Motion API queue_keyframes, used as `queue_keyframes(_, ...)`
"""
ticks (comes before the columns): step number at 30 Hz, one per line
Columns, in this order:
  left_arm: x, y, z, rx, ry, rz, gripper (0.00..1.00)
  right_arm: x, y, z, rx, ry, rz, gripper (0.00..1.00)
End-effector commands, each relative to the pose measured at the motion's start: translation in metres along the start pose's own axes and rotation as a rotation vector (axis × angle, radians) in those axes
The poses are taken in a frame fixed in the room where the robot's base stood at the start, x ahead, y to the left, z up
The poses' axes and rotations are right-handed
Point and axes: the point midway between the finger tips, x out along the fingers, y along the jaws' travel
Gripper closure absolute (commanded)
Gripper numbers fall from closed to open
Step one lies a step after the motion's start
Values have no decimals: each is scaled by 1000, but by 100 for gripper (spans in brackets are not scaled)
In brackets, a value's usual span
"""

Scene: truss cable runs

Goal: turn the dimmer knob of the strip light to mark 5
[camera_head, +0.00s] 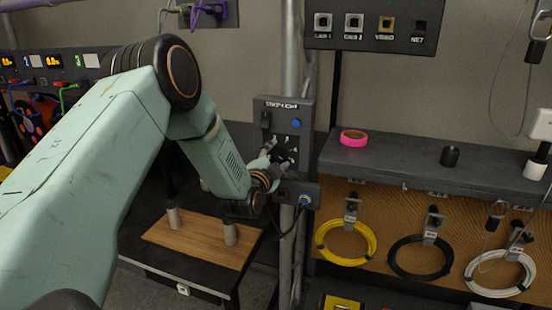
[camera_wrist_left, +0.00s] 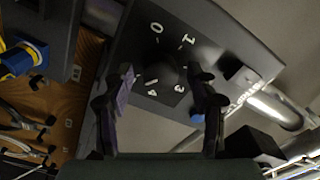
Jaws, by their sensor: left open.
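The strip light control box (camera_head: 285,112) is a dark grey panel on the upright truss pole, labelled at its top. Its dark round dimmer knob (camera_wrist_left: 168,72) shows in the left wrist view amid white marks; 0, 1, 3 and 4 are legible. Mark 5 and the knob's pointer I cannot make out. My left gripper (camera_head: 279,158) is at the lower part of the box. In the wrist view its open fingers (camera_wrist_left: 165,88) stand on either side of the knob; I cannot tell whether they touch it. My right gripper is not in view.
A second small box with a blue connector (camera_head: 305,199) sits just below the gripper. To the right is a shelf with a pink tape roll (camera_head: 353,137) and a black cylinder (camera_head: 450,156). Yellow (camera_head: 320,250), black and white cable coils hang below it. A wooden board (camera_head: 200,238) lies lower left.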

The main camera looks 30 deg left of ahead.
Motion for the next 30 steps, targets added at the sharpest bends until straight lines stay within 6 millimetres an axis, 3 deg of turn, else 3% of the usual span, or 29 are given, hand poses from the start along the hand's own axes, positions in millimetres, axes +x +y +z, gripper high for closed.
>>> queue_keyframes(8,-22,0,0,-3,-1,1,42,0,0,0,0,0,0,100)
queue_keyframes(24,-108,0,1,-3,-2,2,42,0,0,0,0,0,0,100)
queue_keyframes(30,-120,0,0,-1,0,0,42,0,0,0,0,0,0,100)
